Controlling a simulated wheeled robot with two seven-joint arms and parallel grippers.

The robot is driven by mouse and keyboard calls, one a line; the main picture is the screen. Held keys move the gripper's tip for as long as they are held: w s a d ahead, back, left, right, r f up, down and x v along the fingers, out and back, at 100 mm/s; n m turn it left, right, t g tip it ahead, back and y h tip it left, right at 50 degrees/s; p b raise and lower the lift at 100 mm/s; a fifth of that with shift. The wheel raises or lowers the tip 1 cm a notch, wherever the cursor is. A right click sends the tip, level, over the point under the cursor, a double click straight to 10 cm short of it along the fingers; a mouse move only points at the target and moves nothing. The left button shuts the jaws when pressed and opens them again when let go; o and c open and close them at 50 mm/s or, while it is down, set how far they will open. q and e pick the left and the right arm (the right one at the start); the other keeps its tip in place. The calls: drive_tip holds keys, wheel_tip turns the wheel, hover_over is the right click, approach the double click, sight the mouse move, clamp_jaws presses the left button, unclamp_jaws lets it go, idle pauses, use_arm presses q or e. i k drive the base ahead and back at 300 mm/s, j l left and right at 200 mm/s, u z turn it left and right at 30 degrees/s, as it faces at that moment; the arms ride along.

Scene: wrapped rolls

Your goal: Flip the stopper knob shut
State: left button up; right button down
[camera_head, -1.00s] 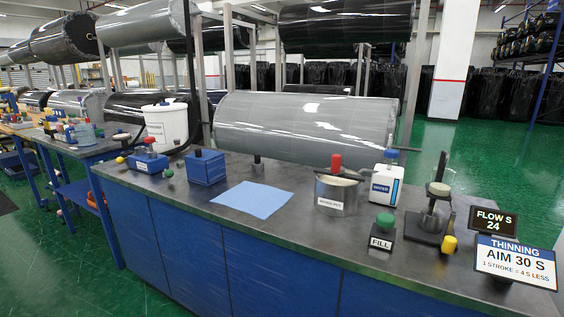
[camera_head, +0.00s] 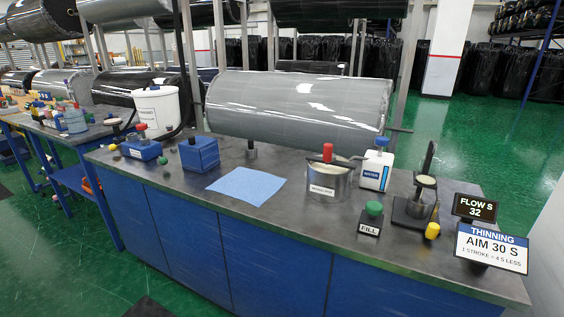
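A yellow knob (camera_head: 432,230), which I take to be the stopper knob, sits low at the right of the flow cup stand (camera_head: 411,212). A thin dark piece rises behind the knob; whether the stopper is open or shut is too small to tell. The stand holds a pale-topped cup (camera_head: 426,182) on a dark upright. The small display (camera_head: 475,208) beside it reads FLOW S 32. Neither of my grippers shows in the head view.
A green FILL knob (camera_head: 374,209), a metal pot (camera_head: 327,181) with a red handle and a white, blue-capped water bottle (camera_head: 376,168) stand left of the stand. The THINNING, AIM 30 S sign (camera_head: 491,249) is at the right. The bench front (camera_head: 270,225) is clear.

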sight(432, 230)
drive_tip(key=z, duration=1.3)
